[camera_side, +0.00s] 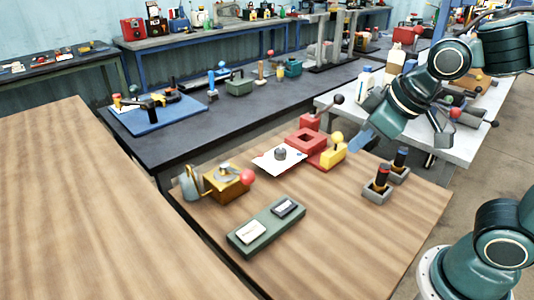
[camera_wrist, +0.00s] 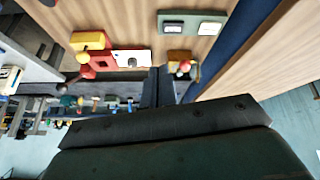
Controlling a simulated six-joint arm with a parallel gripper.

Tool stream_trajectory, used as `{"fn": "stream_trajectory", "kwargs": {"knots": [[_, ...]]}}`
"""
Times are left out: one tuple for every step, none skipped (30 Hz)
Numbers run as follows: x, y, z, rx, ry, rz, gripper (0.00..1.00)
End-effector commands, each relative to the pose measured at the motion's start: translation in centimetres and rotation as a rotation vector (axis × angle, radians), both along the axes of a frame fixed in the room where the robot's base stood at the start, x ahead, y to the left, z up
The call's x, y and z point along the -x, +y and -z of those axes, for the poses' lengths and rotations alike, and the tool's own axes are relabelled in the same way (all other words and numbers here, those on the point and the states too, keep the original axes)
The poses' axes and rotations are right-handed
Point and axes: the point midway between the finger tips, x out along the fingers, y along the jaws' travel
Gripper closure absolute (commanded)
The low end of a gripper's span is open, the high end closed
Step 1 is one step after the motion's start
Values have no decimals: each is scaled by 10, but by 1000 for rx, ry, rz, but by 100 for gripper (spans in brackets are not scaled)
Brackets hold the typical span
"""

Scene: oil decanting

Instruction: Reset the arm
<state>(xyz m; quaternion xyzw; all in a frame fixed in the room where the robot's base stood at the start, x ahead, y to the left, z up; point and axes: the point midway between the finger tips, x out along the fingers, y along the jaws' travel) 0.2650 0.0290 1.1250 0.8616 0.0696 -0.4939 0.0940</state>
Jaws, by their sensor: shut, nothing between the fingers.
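My gripper (camera_side: 362,140) is in the air over the right back part of the wooden bench top (camera_side: 330,240), its blue-grey fingers pointing down to the left. In the wrist view its two dark fingers (camera_wrist: 158,72) are together with nothing between them. Below it are a red block (camera_side: 305,141) with a square opening, a yellow piece (camera_side: 333,149), and a white plate (camera_side: 270,164) with a round grey part (camera_side: 281,153) on it. A brass box (camera_side: 224,185) with a red ball (camera_side: 248,177) stands next to a grey metal can (camera_side: 190,184) at left.
A green tray (camera_side: 262,231) with two labelled pieces lies near the front. A black-topped bench (camera_side: 185,138) and a white table (camera_side: 465,140) lie behind. The front wood is clear.

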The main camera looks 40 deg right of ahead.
Motion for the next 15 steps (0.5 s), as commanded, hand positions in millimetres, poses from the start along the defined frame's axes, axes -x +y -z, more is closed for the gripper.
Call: {"fn": "stream_trajectory", "kwargs": {"knots": [[10, -6, -5, -13, -3, 29, 100], [16, -8, -7, -20, 0, 45, 100], [25, -12, -10, -30, 5, 67, 100], [31, -14, -11, -37, 8, 83, 100], [37, -16, -13, -44, 11, 98, 100], [45, -19, -15, -52, 15, 117, 100], [51, -20, -16, -58, 18, 131, 100], [56, -22, -17, -63, 19, 144, 100], [62, -24, -18, -69, 22, 159, 100], [67, -25, -18, -73, 25, 171, 100], [71, -26, -19, -76, 27, 180, 100], [75, -27, -19, -81, 30, 192, 100], [78, -28, -19, -83, 32, 197, 100], [81, -28, -19, -85, 33, 202, 100], [83, -28, -19, -87, 35, 209, 100]]}}
